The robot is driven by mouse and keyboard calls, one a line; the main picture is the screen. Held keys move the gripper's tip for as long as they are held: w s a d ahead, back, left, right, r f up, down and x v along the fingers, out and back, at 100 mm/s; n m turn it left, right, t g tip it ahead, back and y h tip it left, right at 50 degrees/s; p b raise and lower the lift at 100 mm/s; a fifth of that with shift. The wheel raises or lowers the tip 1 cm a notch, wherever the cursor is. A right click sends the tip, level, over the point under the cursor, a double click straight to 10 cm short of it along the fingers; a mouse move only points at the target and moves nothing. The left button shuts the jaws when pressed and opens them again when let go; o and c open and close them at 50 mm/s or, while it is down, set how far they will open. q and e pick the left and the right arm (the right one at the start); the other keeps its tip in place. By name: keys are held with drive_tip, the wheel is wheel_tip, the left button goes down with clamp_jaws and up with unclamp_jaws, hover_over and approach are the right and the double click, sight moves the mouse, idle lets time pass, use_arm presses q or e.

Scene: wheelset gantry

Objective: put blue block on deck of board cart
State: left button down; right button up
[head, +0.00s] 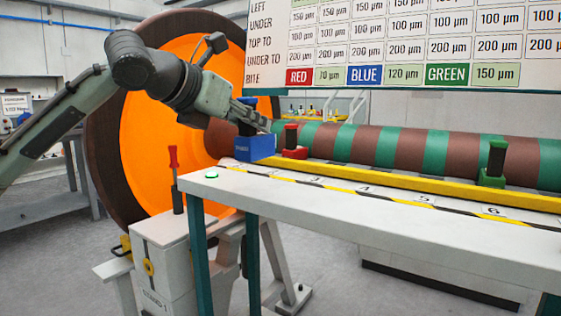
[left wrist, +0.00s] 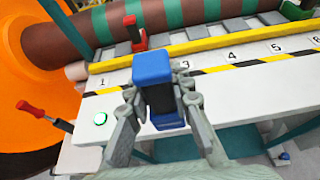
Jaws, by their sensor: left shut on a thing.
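The blue block (head: 255,148) has a dark upper part and hangs over the left end of the white bench deck (head: 330,196). My left gripper (head: 250,122) is shut on it from above. In the left wrist view the blue block (left wrist: 152,68) sits between the two fingers of my left gripper (left wrist: 160,105), over the deck (left wrist: 220,85) near the marks 1 to 3. I cannot tell whether the block touches the deck. The head view shows no thing that I can name for sure as the board cart. My right gripper is not in view.
A red block (head: 294,150) and a green block (head: 492,172) stand behind the yellow rail (head: 400,183). A striped roller (head: 410,150) and a large orange wheel (head: 150,150) lie behind. A green button (head: 211,175) and a red-handled lever (head: 174,160) are at left. A sign (head: 420,45) hangs above.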

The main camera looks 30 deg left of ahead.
sight(274, 155)
use_arm(q)
drive_tip(key=w+f, duration=0.1)
drive_tip(key=w+d+f, duration=0.1)
drive_tip(key=w, duration=0.1)
drive_tip(key=w+d, duration=0.1)
drive_tip(key=shift+w+f, duration=0.15)
drive_tip(key=shift+f, duration=0.25)
wheel_tip(274, 155, down, 4)
drive_tip(key=shift+r+b, duration=0.2)
drive_tip(key=shift+b, duration=0.65)
drive_tip(key=shift+f, duration=0.2)
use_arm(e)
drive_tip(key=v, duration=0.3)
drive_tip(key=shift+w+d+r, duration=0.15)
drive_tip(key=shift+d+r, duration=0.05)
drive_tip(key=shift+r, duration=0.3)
use_arm(q)
drive_tip(key=c, duration=1.3)
unclamp_jaws()
drive_tip(key=shift+f, duration=0.2)
drive_tip(key=shift+c, duration=0.2)
